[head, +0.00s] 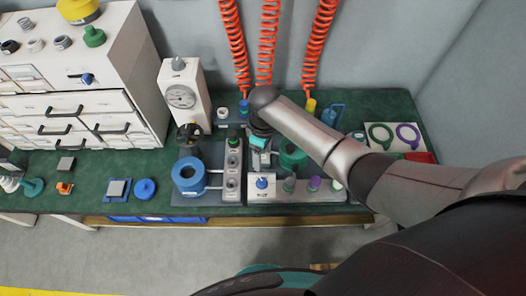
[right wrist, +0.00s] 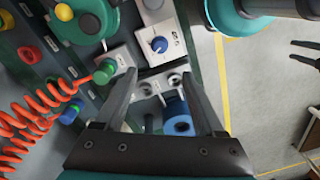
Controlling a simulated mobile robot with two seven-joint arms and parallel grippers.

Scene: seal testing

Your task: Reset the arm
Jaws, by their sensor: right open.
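My right arm (head: 335,150) reaches in from the right across the bench. My right gripper (head: 260,150) points down over the test station in the middle of the bench, partly hidden by its own wrist. In the right wrist view its two dark fingers (right wrist: 160,95) are spread apart with nothing between them. Beyond them show a panel with a blue knob (right wrist: 159,45), a green button (right wrist: 104,72) and a blue ring-shaped fixture (right wrist: 180,124). I cannot make out my left gripper.
The blue fixture (head: 188,176) stands left of the gripper, beside a grey valve strip (head: 233,170). A white knob panel (head: 262,184) is in front. A gauge box (head: 182,95) and orange coiled hoses (head: 268,45) are behind. A white drawer cabinet (head: 75,105) fills the left.

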